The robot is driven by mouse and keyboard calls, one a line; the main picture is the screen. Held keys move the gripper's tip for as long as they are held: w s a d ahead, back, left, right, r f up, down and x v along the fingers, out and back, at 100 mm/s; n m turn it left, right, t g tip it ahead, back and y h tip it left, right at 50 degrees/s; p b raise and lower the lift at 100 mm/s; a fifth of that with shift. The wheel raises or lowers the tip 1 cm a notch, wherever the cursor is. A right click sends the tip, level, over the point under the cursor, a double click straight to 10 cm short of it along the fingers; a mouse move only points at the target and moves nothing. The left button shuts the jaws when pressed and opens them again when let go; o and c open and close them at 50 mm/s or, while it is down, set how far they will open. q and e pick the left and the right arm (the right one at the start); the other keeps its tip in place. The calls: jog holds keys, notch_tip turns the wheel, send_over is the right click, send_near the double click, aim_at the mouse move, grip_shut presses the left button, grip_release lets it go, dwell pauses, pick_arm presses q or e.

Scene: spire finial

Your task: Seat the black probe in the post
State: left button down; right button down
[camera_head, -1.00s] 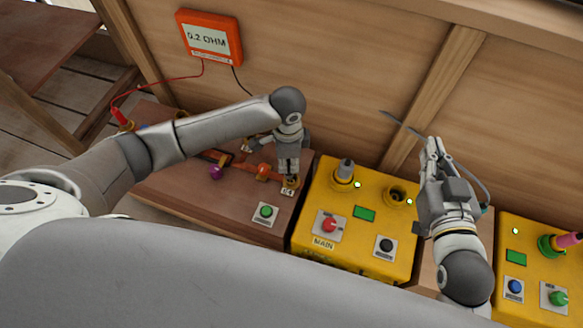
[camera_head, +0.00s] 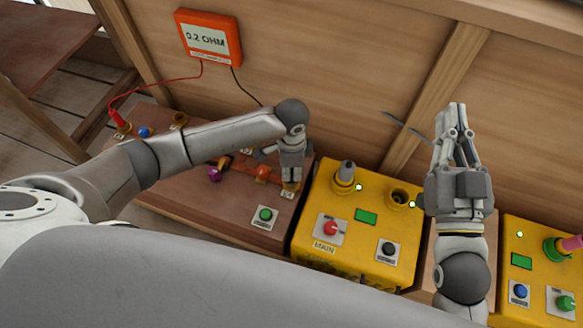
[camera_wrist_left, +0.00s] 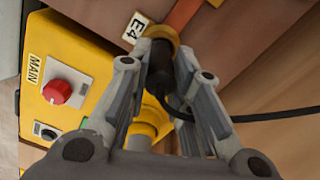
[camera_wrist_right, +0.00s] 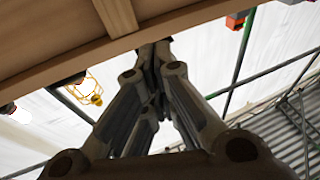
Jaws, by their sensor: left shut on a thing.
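My left gripper (camera_head: 291,178) points down at the right end of the brown bench. It is shut on the black probe (camera_wrist_left: 159,62), whose black cable trails off to the right in the left wrist view. The probe's far end is at the brass post (camera_wrist_left: 162,36) beside the E4 label (camera_wrist_left: 134,29). The tip is hidden, so I cannot tell how deep it sits. My right gripper (camera_head: 457,122) points up over the yellow boxes, its fingers together and empty; they also meet in the right wrist view (camera_wrist_right: 155,50).
An orange meter (camera_head: 208,38) on the back wall reads 0.2 OHM. A red probe (camera_head: 118,120) stands at the bench's far left. The yellow MAIN box (camera_head: 345,262) is right of the bench, with a grey plug (camera_head: 346,172) and an open socket (camera_head: 399,196).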

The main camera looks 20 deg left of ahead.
pick_arm(q)
jog(key=shift+f, duration=0.1)
jog(key=c, duration=1.3)
grip_release()
